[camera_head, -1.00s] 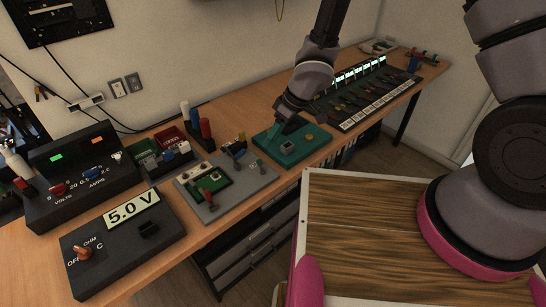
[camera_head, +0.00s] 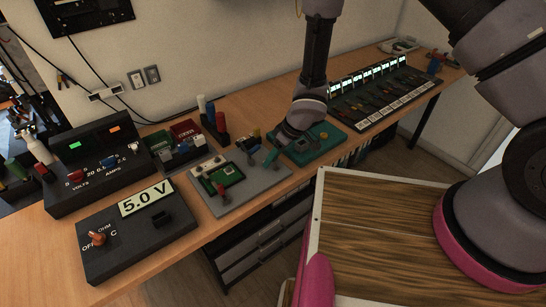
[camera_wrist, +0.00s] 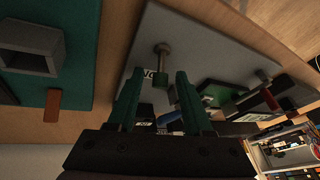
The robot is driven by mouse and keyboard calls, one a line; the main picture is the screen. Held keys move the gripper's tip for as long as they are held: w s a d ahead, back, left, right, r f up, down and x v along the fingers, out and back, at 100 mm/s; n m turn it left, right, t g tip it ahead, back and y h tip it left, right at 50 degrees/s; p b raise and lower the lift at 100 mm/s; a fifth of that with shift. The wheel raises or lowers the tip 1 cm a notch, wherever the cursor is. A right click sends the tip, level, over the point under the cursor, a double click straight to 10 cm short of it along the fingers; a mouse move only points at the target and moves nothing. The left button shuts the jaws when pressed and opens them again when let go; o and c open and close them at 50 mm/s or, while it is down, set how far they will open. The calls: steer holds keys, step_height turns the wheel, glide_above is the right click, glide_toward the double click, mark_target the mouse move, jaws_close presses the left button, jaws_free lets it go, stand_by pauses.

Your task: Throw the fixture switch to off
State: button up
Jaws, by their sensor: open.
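The fixture (camera_head: 252,190) is a grey board with a green circuit card and a red-handled lever on it, on the bench in the head view. In the wrist view, a metal switch lever (camera_wrist: 162,60) with a green tip stands on the grey board, beside a small dark label. My gripper (camera_wrist: 158,76) is open, its two green fingers on either side of the lever's green tip; I cannot tell if they touch it.
A teal board (camera_head: 318,143) with a grey block lies just right of the fixture. A black meter (camera_head: 138,230) reading 5.0 V and a black power supply (camera_head: 95,170) stand left. Colored posts (camera_head: 221,122) rise behind the fixture. A wood-topped surface (camera_head: 380,240) is in front.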

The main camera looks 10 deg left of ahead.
mark_target(281, 173)
jaws_close()
steer(key=shift+s+d+r, duration=0.1)
steer(key=d+t+y, duration=0.1)
steer(key=y, duration=0.1)
steer(key=s+t+y, duration=0.1)
steer(key=shift+d+n+t+y, duration=0.3)
steer(key=shift+d+t+y, duration=0.05)
steer(key=shift+t+y, duration=0.05)
steer(key=t+y, duration=0.1)
steer(key=y, duration=0.1)
steer(key=s+d+n+t+y, duration=0.1)
steer(key=t+y, duration=0.1)
steer(key=shift+s+d+y, duration=0.15)
steer(key=shift+s+y, duration=0.05)
steer(key=shift+y, duration=0.2)
stand_by(0.4)
steer(key=shift+f, duration=0.2)
jaws_free()
